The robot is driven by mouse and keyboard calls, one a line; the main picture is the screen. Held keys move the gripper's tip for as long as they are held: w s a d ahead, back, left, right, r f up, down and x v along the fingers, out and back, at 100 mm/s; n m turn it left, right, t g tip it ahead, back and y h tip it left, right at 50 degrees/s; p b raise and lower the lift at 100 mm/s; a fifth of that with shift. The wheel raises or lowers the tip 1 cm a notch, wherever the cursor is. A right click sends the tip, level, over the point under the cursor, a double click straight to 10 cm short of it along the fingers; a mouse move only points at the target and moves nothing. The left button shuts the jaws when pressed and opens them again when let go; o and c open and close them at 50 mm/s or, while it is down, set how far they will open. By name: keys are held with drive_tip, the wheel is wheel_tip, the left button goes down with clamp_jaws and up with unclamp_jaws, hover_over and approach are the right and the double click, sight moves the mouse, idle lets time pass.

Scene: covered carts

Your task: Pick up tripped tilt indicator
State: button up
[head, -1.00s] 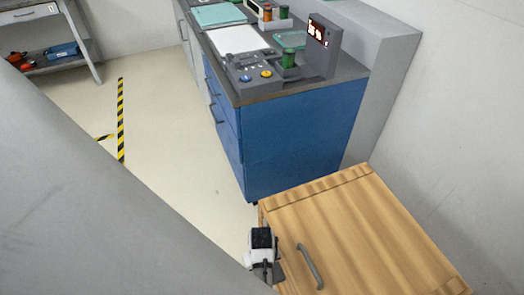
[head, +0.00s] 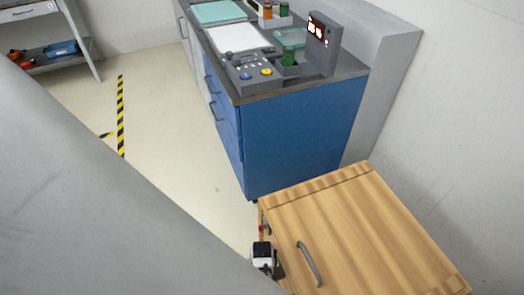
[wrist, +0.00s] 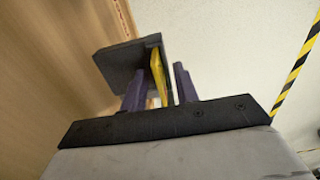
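A wooden cart (head: 370,235) with a grey handle on its lid stands at the lower right in the head view. My gripper (head: 263,258) is at its left side, low down. In the wrist view my gripper (wrist: 158,88) has two dark purple fingers standing apart. A thin yellow piece (wrist: 158,72) is between them, nearer the left finger; whether it touches is unclear. I cannot tell whether the yellow piece is the tilt indicator. A small red patch (head: 262,228) shows on the cart's side.
A blue cabinet (head: 300,138) with a control panel (head: 258,76) and green containers stands behind the cart. A grey wall is at the right. The floor (head: 185,130) left of the cart is open, with black and yellow tape (head: 120,115).

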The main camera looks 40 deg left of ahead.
clamp_jaws()
drive_tip(key=shift+r, duration=0.1)
idle(0.3)
